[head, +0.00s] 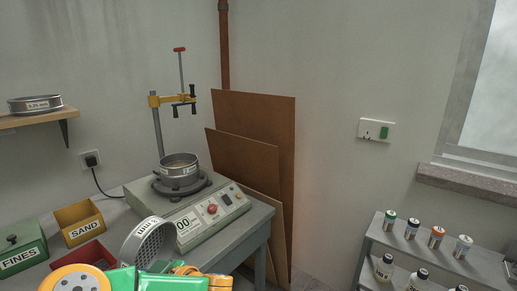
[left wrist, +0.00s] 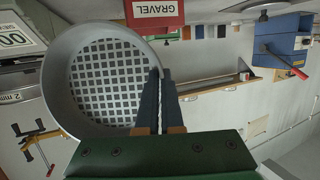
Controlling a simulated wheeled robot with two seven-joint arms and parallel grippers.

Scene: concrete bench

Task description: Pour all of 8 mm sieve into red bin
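The grey metal sieve (head: 150,246) is tipped steeply at the bottom left of the head view, its square-holed mesh facing out. A white label shows on its rim, too angled to read fully. In the left wrist view the sieve's mesh (left wrist: 106,78) shows no grains on it. My left gripper (left wrist: 160,102) is shut on the sieve's rim. The red bin (head: 84,254) is just left of the sieve, partly hidden by my arm and the sieve. Its GRAVEL label shows in the left wrist view (left wrist: 155,10). My right gripper is not in view.
The shaker (head: 190,215) stands right of the sieve with another sieve (head: 178,166) on it. A yellow SAND box (head: 80,222) and green FINES box (head: 22,246) are at the left. A 0.25 mm sieve (head: 35,104) is on the wall shelf. Bottles stand on a right rack (head: 400,247).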

